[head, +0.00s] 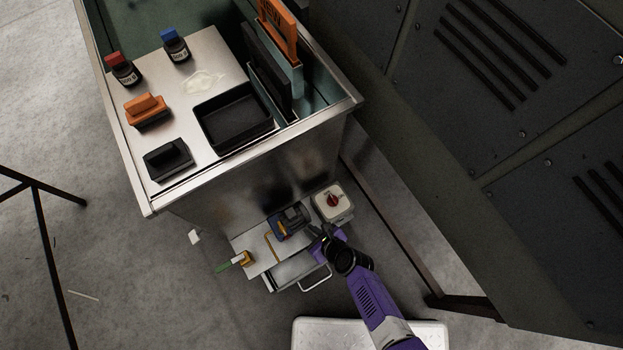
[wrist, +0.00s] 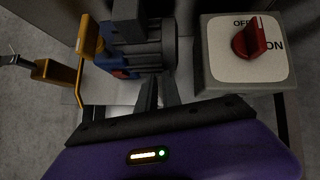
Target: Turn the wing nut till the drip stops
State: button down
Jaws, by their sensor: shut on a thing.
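A small pump-like unit (head: 288,220) with a dark grey ribbed body and blue and orange parts sits on the low metal shelf below the bench. In the wrist view the ribbed body (wrist: 140,52) stands just beyond my fingers. My gripper (head: 316,236) reaches in at its right side. In the wrist view my gripper (wrist: 160,92) is shut on a small part at the near end of this unit. The fingers and the dark body hide that part, so I cannot make out the wing nut's wings. No falling drip is visible.
A white switch box (head: 332,204) with a red OFF/ON knob (wrist: 250,38) stands close right of my gripper. The metal bench (head: 250,155) overhangs behind, carrying bottles, a black tray (head: 234,118) and a whitish puddle (head: 204,82).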

jog(key=shift+a+r+m+t+h+p, duration=0.15)
jog(key=shift+m+t+h+p, duration=0.2)
jog(key=shift+m+p, duration=0.5)
jog(key=shift+m+h+p, duration=0.25)
jog(key=shift+p, duration=0.3)
jog(key=shift+m+t+p, duration=0.25)
jog(key=shift+m+p, duration=0.05)
jog(key=shift+p, duration=0.35)
jog(key=shift+m+t+h, duration=0.3)
jog(key=shift+m+h, duration=0.3)
jog(key=shift+m, duration=0.1)
